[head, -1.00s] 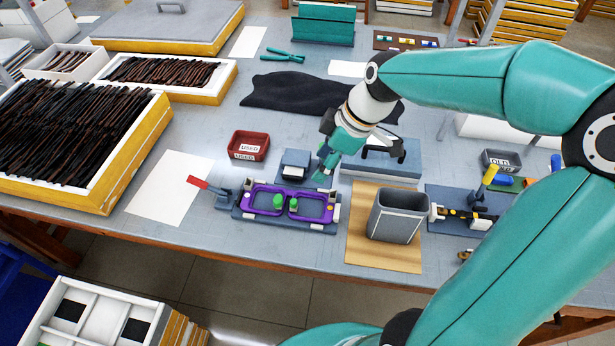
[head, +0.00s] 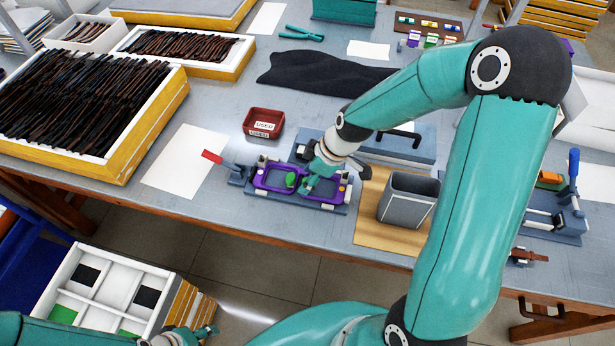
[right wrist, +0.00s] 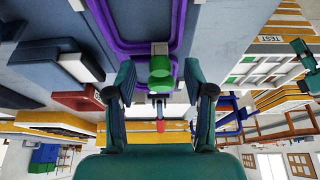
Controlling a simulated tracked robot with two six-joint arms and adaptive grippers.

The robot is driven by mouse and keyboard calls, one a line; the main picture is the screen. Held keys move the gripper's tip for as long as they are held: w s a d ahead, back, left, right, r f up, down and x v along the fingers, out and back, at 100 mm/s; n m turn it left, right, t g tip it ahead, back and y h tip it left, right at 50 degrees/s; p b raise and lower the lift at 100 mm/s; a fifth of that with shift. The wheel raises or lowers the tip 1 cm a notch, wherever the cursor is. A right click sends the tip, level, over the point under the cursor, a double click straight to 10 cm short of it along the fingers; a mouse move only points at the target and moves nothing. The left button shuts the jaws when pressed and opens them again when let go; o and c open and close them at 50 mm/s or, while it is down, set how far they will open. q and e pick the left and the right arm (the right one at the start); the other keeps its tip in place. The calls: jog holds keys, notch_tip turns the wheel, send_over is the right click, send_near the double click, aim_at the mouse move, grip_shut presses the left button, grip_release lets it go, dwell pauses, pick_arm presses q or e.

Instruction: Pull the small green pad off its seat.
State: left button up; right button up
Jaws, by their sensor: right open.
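A purple eyeglass frame (head: 262,183) lies in a blue-grey fixture (head: 328,206) near the table's front edge. A green pad (head: 291,180) shows at the middle of the frame; the one to its right is hidden by my right gripper. My right gripper (head: 308,186) points down at the frame's bridge. In the right wrist view, green pad material (right wrist: 160,72) sits between the two open fingers (right wrist: 160,80), with gaps on both sides. The purple frame also shows there (right wrist: 128,47). My left gripper (head: 208,331) is low in the head view, too small to read.
A red-handled clamp (head: 212,157) stands left of the fixture. A red bin (head: 264,123) is behind it. A grey open container (head: 407,203) on a wooden board (head: 366,222) stands close to the right. White paper (head: 184,160) lies flat at left.

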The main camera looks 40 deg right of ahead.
jog(key=shift+w+a+f, duration=0.1)
jog(key=shift+w+f, duration=0.05)
jog(key=shift+f, duration=0.3)
grip_shut()
jog(key=shift+r, duration=0.15)
dwell(0.4)
jog(key=shift+r, duration=2.3)
jog(key=shift+r, duration=0.1)
jog(key=shift+r+p, duration=1.8)
jog(key=shift+r, duration=1.15)
